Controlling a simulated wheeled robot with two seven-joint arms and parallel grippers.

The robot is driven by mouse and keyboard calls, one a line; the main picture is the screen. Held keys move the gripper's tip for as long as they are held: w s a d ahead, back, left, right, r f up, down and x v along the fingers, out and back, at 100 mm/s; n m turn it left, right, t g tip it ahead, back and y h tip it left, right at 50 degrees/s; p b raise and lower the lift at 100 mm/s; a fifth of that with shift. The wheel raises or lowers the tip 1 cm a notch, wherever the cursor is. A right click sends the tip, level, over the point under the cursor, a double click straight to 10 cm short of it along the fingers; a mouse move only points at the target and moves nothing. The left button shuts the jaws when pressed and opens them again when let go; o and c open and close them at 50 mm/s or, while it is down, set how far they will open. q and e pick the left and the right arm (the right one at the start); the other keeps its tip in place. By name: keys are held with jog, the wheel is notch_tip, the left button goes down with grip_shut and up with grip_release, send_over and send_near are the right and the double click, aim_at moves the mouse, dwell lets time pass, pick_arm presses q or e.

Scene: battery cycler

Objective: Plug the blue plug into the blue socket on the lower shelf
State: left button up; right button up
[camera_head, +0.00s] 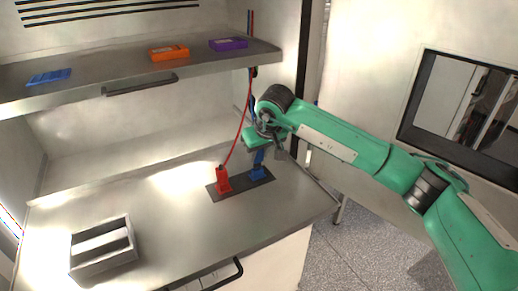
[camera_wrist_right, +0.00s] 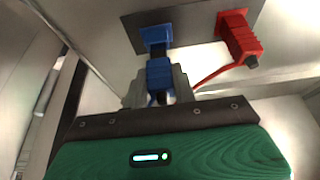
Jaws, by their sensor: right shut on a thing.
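My right gripper (camera_head: 262,148) reaches in from the right and points down over the back right of the lower metal shelf (camera_head: 150,190). It is shut on the blue plug (camera_wrist_right: 160,73), which shows between its fingers in the wrist view. The blue socket (camera_head: 257,174) stands on a dark plate (camera_head: 230,187), directly below the plug. In the wrist view the blue socket (camera_wrist_right: 155,36) is in line with the plug, with a short darker blue piece between them. I cannot tell whether the plug's tip is inside the socket. My left gripper is not in view.
A red plug with a red cable sits at the red socket (camera_head: 223,183), left of the blue one. A metal tray (camera_head: 103,250) is at the front left. The upper shelf (camera_head: 130,76) holds blue, orange and purple items. The middle of the lower shelf is clear.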

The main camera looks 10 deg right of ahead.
dwell(0.7)
jog(key=shift+f+b, duration=0.1)
jog(key=shift+b, duration=0.35)
jog(key=shift+b, duration=0.5)
dwell(0.8)
jog(key=shift+f+b, duration=0.65)
jog(key=shift+b, duration=0.35)
dwell(0.7)
jog(key=shift+b, duration=0.4)
dwell(0.5)
jog(key=shift+f+b, duration=0.65)
jog(key=shift+f, duration=0.1)
dwell(0.4)
